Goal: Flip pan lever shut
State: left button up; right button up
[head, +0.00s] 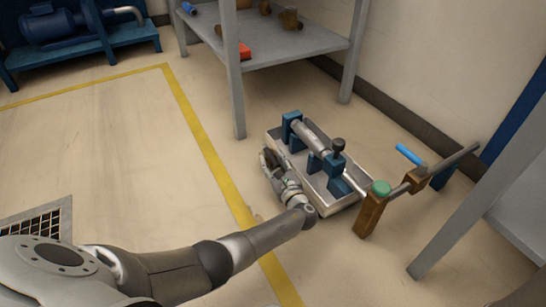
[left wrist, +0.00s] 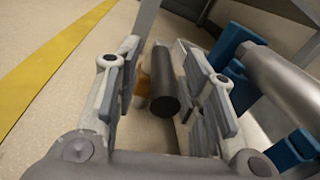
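The metal pan (head: 343,207) stands on the floor at centre right in the head view, with a grey cylinder held in blue clamps over it. My left gripper (head: 271,163) reaches down beside the pan's left edge. In the left wrist view, a dark cylindrical lever handle (left wrist: 165,85) lies between the two fingers of my left gripper (left wrist: 158,60). The fingers are apart, with a visible gap on the handle's left side; contact on its right side is unclear. A brass-coloured part (left wrist: 140,88) shows behind the handle. The lever's pivot is hidden. My right gripper is not in view.
Blue clamps (head: 292,124) and a black knob (head: 338,145) rise close to the gripper's right. A grey shelf (head: 290,50) is behind.

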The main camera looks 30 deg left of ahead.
aim_at(273, 160)
pick_arm(q)
notch_tip(273, 160, up, 10)
jog(key=shift+f, duration=0.15)
dwell(0.4)
jog(key=shift+d, duration=0.1)
dwell(0.3)
